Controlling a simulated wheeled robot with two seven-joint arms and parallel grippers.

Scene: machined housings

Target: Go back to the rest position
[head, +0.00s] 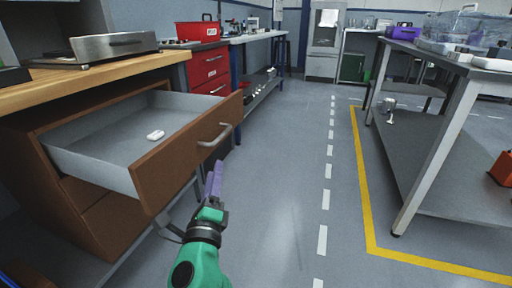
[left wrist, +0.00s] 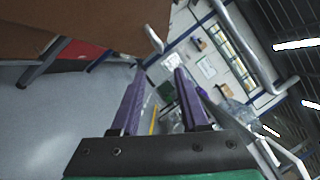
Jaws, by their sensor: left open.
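My left gripper (head: 214,180) is in front of the open wooden drawer (head: 178,165), just right of and below its metal handle (head: 214,135). Its purple fingers are apart and empty in the left wrist view (left wrist: 160,82). The drawer front also shows at the upper left of the left wrist view (left wrist: 85,22). A small white object (head: 155,135) lies inside the drawer. My right gripper is not in either view.
A wooden worktop (head: 90,80) with a metal tray-like device (head: 114,46) is above the drawer. A red drawer cabinet (head: 208,72) stands beyond. A metal table (head: 440,140) is at the right. The floor between (head: 285,160) is clear.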

